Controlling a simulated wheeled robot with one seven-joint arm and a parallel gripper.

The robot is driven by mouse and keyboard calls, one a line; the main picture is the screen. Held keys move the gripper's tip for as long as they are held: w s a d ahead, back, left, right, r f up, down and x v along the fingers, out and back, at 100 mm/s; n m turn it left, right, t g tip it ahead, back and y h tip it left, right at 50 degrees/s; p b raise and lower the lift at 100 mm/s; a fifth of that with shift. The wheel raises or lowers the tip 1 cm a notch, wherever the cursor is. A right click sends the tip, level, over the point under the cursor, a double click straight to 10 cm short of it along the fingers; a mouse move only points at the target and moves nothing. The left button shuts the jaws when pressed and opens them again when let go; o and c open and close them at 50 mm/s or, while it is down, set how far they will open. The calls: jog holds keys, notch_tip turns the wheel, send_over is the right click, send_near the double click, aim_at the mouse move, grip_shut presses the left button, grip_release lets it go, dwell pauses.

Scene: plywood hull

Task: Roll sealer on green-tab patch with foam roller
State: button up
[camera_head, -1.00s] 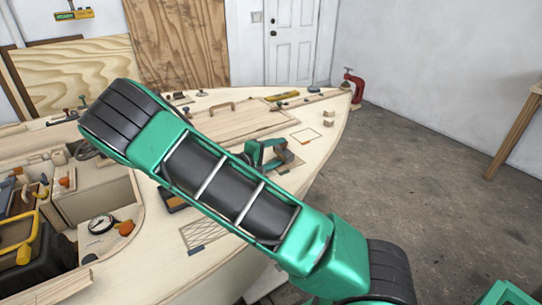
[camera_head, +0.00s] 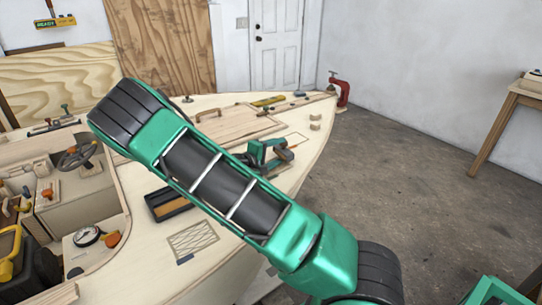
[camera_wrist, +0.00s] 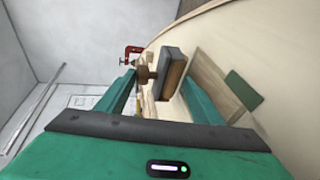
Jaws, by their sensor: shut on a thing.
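My gripper (camera_head: 268,152) is over the boat's pale deck, beyond my green arm link in the head view. In the wrist view its jaws (camera_wrist: 158,88) are shut on the foam roller (camera_wrist: 171,74), which appears as a dark grey and tan piece with a brown part beside it. A tan rectangular patch (camera_wrist: 212,78) with a dark green tab (camera_wrist: 243,90) lies on the deck, to the right of the held roller. I cannot tell whether the roller touches the deck. In the head view the green tab is not distinguishable.
A dark tray (camera_head: 168,206) sits on the deck left of my arm. A hatched patch (camera_head: 192,240) with a blue tab (camera_head: 185,260) lies near the front edge. A red clamp (camera_head: 341,92) stands at the bow. A wooden table (camera_head: 511,105) is at right; the floor between is clear.

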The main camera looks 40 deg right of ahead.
jog(key=shift+d, duration=0.1)
notch_tip(320, 180, up, 6)
dwell(0.9)
notch_tip(320, 180, up, 3)
dwell(0.6)
dwell(0.6)
